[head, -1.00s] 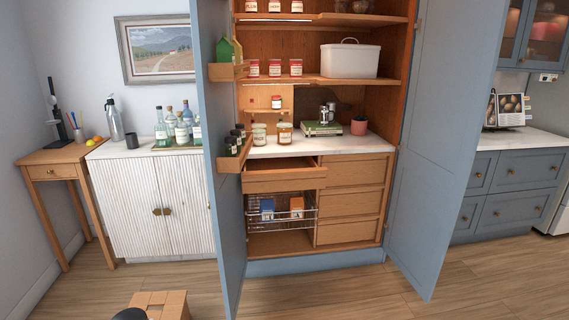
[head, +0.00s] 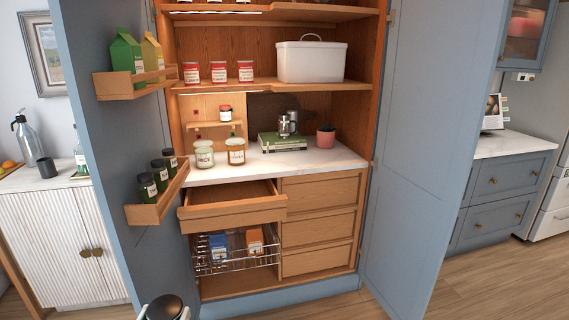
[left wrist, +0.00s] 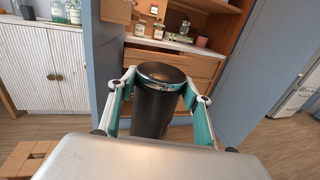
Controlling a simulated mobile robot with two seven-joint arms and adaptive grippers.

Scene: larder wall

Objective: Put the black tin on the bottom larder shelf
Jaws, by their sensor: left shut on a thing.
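The black tin (head: 165,308), a dark cylinder with a shiny rim, shows at the bottom edge of the head view. In the left wrist view the black tin (left wrist: 158,105) stands between the fingers of my left gripper (left wrist: 155,100), which is shut on it. The left gripper (head: 164,312) is low in front of the larder, apart from it. The lower full-width larder shelf (head: 262,85) holds three red-labelled jars (head: 219,72) and a white lidded bin (head: 311,62). Another shelf (head: 290,11) is above it. My right gripper is out of view.
The blue left door (head: 105,180) and right door (head: 425,150) stand open. Door racks (head: 160,205) stick out at left. A drawer (head: 235,207) is pulled out above a wire basket (head: 235,262). The marble counter (head: 330,160) has free room at its front.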

